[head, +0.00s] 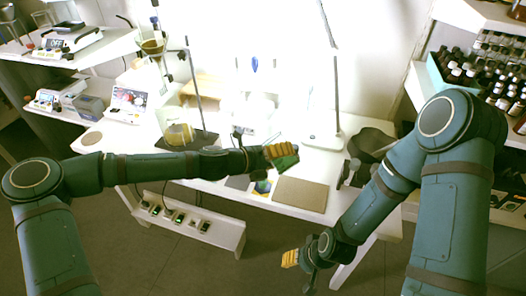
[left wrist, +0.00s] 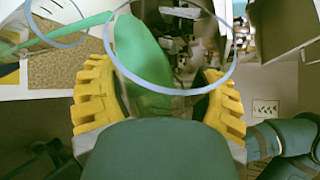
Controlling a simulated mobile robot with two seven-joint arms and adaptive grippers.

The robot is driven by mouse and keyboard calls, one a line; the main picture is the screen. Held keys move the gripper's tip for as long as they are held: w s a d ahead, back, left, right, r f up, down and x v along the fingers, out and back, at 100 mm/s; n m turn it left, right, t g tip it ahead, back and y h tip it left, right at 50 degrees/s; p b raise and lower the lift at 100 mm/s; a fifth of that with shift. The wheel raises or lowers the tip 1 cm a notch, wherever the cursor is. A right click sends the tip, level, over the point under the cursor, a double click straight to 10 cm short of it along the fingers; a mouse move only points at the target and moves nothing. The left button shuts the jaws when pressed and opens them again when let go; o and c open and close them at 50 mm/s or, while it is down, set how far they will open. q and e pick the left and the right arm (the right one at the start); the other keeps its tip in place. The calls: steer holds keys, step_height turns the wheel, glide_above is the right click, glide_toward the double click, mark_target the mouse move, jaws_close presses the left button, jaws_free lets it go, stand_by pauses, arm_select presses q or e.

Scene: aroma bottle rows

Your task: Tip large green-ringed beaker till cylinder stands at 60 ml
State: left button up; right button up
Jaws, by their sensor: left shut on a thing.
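My left gripper (head: 281,153) is shut on the large beaker over the white bench. In the left wrist view its yellow fingers (left wrist: 160,100) flank the beaker (left wrist: 170,88), which has a clear round rim and green in it. The beaker looks tilted, and its body is partly hidden by the gripper. A green streak (left wrist: 62,32) runs left from the rim; I cannot tell if it is liquid. A second clear rim (left wrist: 56,46) shows at the upper left, perhaps the cylinder's. No scale or level is readable. My right gripper (head: 291,258) hangs low before the bench, its opening unclear.
Stand rods (head: 194,80) rise at the back. Bottle rows (head: 480,75) fill the right shelf.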

steer(key=shift+r+p, duration=1.7)
stand_by(6.3)
